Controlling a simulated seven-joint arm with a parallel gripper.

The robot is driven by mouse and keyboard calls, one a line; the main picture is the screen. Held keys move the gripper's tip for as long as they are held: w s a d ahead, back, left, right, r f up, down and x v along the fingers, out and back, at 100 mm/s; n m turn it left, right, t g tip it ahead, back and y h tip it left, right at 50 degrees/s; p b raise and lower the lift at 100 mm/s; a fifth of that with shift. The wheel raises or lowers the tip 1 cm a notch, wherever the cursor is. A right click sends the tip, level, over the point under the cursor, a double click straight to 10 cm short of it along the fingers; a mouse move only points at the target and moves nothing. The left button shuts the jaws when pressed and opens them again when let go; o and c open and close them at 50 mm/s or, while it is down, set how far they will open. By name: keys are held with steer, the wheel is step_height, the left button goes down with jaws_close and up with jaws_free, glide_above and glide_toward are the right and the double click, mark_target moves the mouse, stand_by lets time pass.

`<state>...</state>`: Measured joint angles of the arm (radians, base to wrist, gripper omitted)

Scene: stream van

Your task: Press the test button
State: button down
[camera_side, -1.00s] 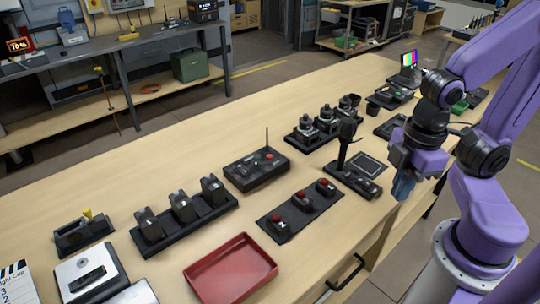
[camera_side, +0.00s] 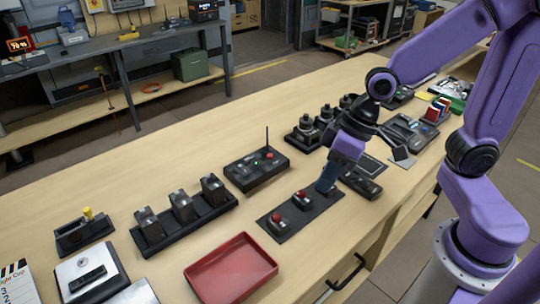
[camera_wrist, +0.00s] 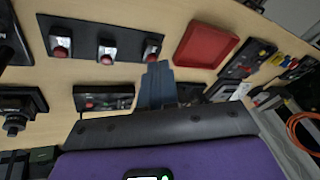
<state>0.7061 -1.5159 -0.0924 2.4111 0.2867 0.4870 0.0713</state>
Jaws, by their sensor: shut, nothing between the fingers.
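A black panel (camera_side: 296,221) with three red buttons lies on the bench. In the side view two of them show, the near one (camera_side: 279,220) and the middle one (camera_side: 303,196); my gripper (camera_side: 325,188) hides the far one. My gripper is shut and empty, pointing down at the panel's far end. In the wrist view all three buttons show, left (camera_wrist: 60,53), middle (camera_wrist: 106,58) and right (camera_wrist: 151,57). My shut fingers (camera_wrist: 158,67) appear just below the right one there. I cannot tell the gap to any button or read a test label.
A black box (camera_side: 256,170) with an antenna and a red button stands left of the panel. A red tray (camera_side: 232,270) lies at the front. A black device (camera_side: 361,185) sits close to the right of my fingers. Bare bench shows beyond the black box.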

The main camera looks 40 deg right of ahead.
steer(key=w+m+t, duration=0.3)
steer(key=w+m, duration=0.1)
steer(key=w, duration=0.5)
steer(key=m+t+h, duration=0.3)
steer(key=m+t, duration=0.2)
steer(key=m, duration=0.5)
glide_above(270, 156)
steer(key=shift+s+d+f, duration=0.3)
steer(key=shift+f, duration=0.3)
steer(key=shift+f, duration=0.1)
steer(key=shift+f, duration=4.3)
steer(key=shift+f, duration=0.15)
steer(key=shift+f, duration=0.3)
